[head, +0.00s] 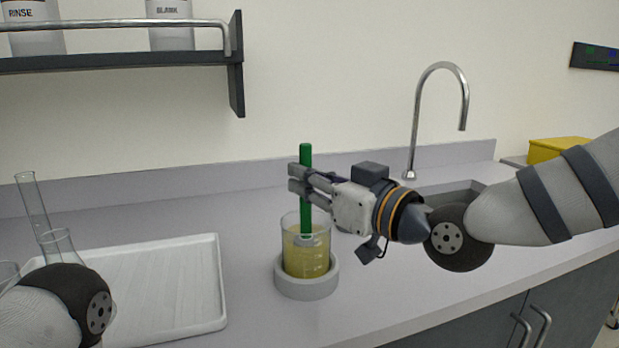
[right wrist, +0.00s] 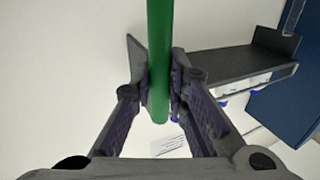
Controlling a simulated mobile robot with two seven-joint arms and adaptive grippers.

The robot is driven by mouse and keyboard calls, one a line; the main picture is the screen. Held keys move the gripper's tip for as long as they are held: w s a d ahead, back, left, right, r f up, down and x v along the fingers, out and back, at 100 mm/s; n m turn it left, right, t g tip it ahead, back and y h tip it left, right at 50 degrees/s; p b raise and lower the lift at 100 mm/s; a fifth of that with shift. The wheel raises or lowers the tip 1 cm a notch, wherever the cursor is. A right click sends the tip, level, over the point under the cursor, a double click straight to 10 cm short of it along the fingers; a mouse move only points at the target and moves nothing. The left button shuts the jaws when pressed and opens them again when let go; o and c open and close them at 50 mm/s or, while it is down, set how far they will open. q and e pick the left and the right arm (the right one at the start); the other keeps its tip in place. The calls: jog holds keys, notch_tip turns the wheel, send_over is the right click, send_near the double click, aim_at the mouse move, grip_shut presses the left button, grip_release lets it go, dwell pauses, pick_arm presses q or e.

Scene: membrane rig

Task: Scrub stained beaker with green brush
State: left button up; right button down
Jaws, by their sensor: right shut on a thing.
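The green brush (head: 306,160) stands upright with its lower end inside the stained beaker (head: 292,262). The beaker is clear glass with a yellowish tint or content over its lower part, and it sits in a round grey holder (head: 307,287) on the counter. My right gripper (head: 303,184) is shut on the green handle above the beaker's rim. In the right wrist view the green handle (right wrist: 159,60) runs between the two finger pads. The brush head shows only as a pale part through the glass. My left arm shows at the lower left; its gripper is out of view.
A white tray (head: 215,290) lies left of the beaker, with clear glassware (head: 33,205) at its left end. A sink with a curved tap (head: 413,125) is behind my right arm. A shelf (head: 120,58) with labelled bottles hangs at upper left. Counter around the holder is clear.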

jog(key=shift+f, duration=0.5)
jog(key=shift+a, duration=0.1)
